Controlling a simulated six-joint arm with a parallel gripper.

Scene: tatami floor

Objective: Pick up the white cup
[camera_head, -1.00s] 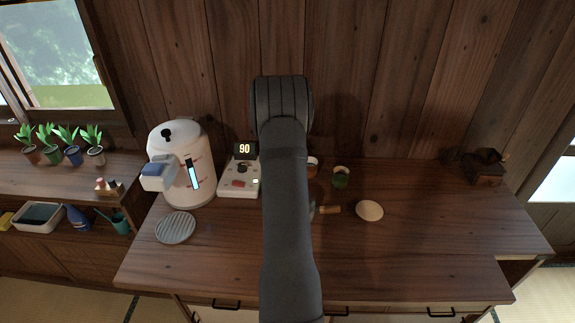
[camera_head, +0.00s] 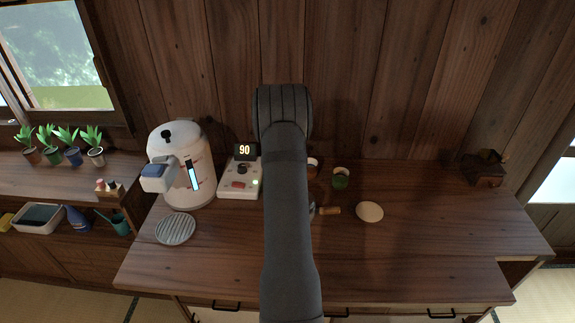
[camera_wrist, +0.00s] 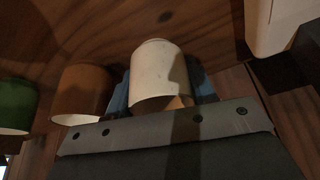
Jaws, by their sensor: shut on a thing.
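The white cup (camera_wrist: 158,72) is in the camera_wrist view, between the blue fingers of my gripper (camera_wrist: 163,92). My gripper is shut on the cup, with one finger on each side. The cup appears upside down in this view, which looks turned around. In the camera_head view my own arm hides the cup and the fingers. I cannot tell whether the cup is touching the counter.
A brown cup (camera_wrist: 82,92) stands close beside, with a green one (camera_wrist: 17,105) beyond it. A control box (camera_head: 239,180) and a white water boiler (camera_head: 183,170) stand left. A pale round disc (camera_head: 369,211) lies right. The counter's front is clear.

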